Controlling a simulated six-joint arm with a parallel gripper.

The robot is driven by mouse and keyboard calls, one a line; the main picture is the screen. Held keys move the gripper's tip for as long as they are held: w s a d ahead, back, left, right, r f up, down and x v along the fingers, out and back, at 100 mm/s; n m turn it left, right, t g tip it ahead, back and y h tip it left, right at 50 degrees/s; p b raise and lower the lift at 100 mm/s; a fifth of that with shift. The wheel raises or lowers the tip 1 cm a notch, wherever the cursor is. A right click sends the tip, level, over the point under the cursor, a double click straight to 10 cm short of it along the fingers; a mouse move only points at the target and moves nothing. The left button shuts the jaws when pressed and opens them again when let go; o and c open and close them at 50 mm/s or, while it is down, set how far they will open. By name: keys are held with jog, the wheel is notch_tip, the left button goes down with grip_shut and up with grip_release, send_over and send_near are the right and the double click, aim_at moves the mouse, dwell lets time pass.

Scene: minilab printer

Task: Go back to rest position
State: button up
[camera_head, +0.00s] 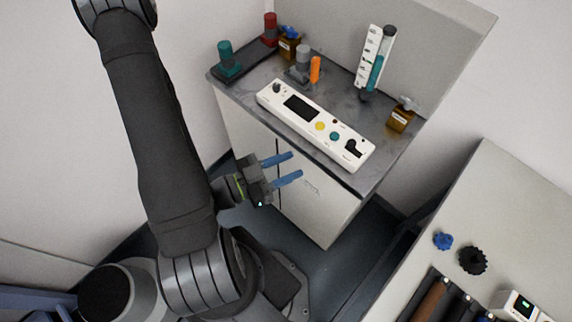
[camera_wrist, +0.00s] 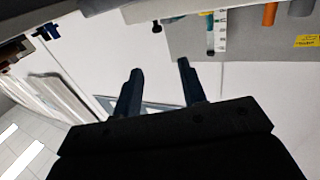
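My gripper (camera_head: 284,169) has two blue fingers and is in front of the grey-topped cabinet (camera_head: 235,98), below the level of its top. The fingers are spread apart with nothing between them. In the wrist view my gripper (camera_wrist: 160,82) also shows open and empty, its two dark fingers set against pale surfaces. My arm comes down from the top left in the head view.
The cabinet bears a white control panel (camera_head: 268,95), a graduated column (camera_head: 369,57), an orange object (camera_head: 315,69) and brown bottles (camera_head: 400,115). A second bench at lower right has a blue knob (camera_head: 443,241) and a black knob (camera_head: 473,261). Floor shows between them.

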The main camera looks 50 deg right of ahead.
dwell(0.7)
jog(key=shift+x, duration=4.8)
